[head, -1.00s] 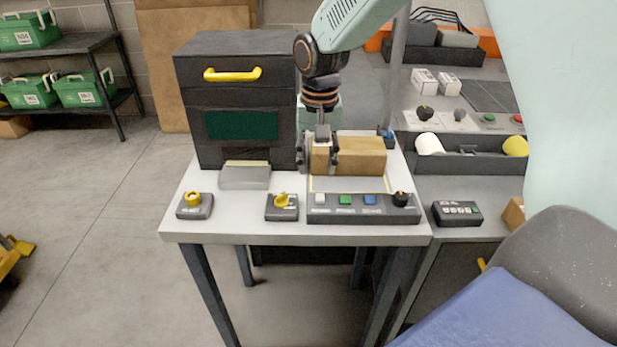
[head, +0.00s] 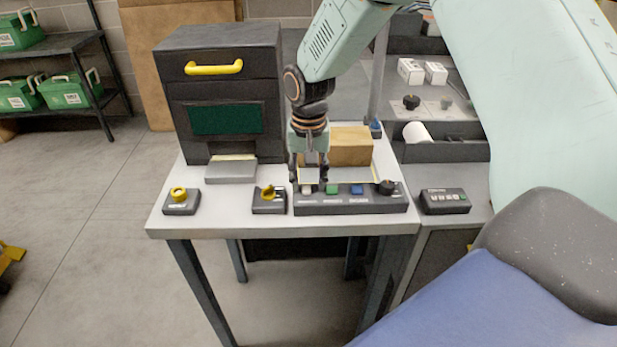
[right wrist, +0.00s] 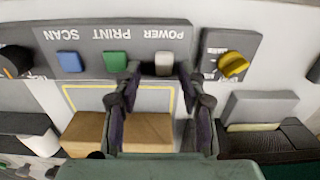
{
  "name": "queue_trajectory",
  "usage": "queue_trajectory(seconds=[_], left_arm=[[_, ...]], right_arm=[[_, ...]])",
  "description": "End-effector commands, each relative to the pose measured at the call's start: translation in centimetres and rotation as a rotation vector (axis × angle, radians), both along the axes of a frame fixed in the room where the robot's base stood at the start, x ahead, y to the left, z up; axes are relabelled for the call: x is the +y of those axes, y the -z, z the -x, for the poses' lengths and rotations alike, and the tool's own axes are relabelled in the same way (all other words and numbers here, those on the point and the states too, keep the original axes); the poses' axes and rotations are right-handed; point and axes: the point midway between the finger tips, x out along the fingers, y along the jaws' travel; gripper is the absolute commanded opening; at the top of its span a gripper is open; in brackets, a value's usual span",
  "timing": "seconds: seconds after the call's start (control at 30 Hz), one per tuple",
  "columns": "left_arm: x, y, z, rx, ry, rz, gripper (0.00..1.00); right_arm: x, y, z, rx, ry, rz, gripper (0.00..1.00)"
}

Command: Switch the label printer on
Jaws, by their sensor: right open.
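A black printer-like cabinet (head: 222,85) with a yellow handle and dark green window stands at the back left of the table. A dark control panel (head: 350,202) lies at the front right. In the right wrist view, upside down, it carries a white button (right wrist: 164,65) marked POWER, a green button (right wrist: 115,61) under PRINT and a blue button (right wrist: 69,62) under SCAN. My right gripper (head: 308,179) is open and empty, its fingertips just above the white button. In the right wrist view the fingertips (right wrist: 160,76) lie either side of that button, contact unclear. My left gripper is out of view.
A small box with a yellow knob (head: 268,193) sits just left of the panel, another yellow-knob box (head: 179,195) farther left. A cardboard box (head: 351,146) stands behind the panel. A black knob (head: 387,187) is at the panel's right end.

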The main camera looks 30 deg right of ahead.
Motion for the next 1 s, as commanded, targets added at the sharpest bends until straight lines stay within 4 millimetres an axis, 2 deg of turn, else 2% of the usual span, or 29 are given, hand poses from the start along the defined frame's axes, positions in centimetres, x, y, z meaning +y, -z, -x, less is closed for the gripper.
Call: queue_trajectory(seconds=[0.1,0.57,0.83,1.0], left_arm=[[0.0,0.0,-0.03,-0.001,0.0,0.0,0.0],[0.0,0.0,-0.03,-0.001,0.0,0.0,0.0],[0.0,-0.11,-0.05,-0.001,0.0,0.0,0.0],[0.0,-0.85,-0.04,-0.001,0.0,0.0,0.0]], right_arm=[[0.0,0.02,-0.09,0.001,-0.001,0.001,0.4],[-0.05,0.0,-0.05,0.003,-0.001,0.001,0.01],[-0.03,-0.01,-0.01,-0.003,-0.001,0.005,0.0],[0.01,-0.18,0.28,-0.058,-0.002,0.046,0.0]])
